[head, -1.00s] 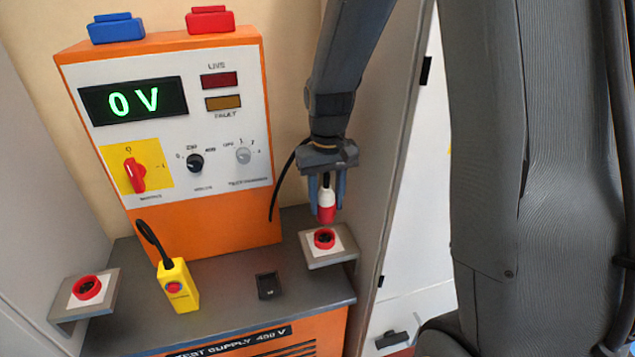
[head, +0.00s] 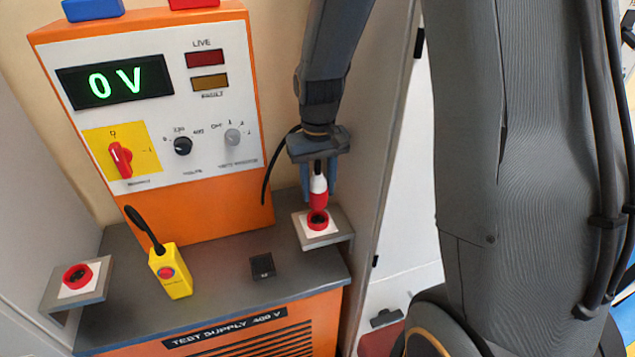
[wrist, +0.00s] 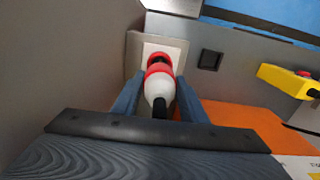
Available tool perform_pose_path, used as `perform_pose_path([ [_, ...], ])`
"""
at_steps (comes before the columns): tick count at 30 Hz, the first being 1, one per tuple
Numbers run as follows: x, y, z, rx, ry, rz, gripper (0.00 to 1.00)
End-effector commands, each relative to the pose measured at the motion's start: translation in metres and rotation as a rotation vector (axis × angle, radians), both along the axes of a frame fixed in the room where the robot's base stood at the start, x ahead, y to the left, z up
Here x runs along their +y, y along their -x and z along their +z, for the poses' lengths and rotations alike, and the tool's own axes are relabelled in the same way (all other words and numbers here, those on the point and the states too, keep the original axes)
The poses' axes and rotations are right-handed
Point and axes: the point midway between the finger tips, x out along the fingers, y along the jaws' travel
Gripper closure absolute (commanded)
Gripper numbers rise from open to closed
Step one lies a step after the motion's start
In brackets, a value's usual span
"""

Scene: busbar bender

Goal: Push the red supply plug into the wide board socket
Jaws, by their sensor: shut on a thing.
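My gripper (head: 320,194) is shut on the red supply plug (head: 318,184), which has a white upper body and a red lower end. The plug points down at a red round socket (head: 318,223) on the right-hand bracket. Its red end overlaps the socket ring in the head view, and I cannot tell whether it has entered. In the wrist view the plug (wrist: 160,88) lies between the two fingers, with part of the socket ring (wrist: 159,57) showing past its end. A second red socket (head: 77,275) sits on the left bracket. No marking shows which socket is the wide board one.
An orange test supply cabinet (head: 255,130) reads 0 V, with its lamps dark. A yellow push-button box (head: 170,271) and a small black switch (head: 262,266) are on the grey top (head: 215,265). A grey wall panel (head: 380,140) stands close to the right of my gripper.

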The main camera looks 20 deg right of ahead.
Motion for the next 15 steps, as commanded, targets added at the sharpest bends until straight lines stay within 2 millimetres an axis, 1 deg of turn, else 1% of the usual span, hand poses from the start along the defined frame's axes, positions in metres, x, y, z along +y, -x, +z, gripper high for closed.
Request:
perform_pose_path([
  [1, 0.000, 0.000, -0.007, 0.002, 0.000, 0.000, 0.88],
  [6, 0.000, -0.001, -0.022, 0.000, 0.000, 0.000, 0.88],
  [10, 0.000, 0.000, -0.030, 0.000, 0.000, 0.000, 0.88],
  [15, 0.000, 0.000, -0.035, 0.000, 0.000, 0.000, 0.88],
])
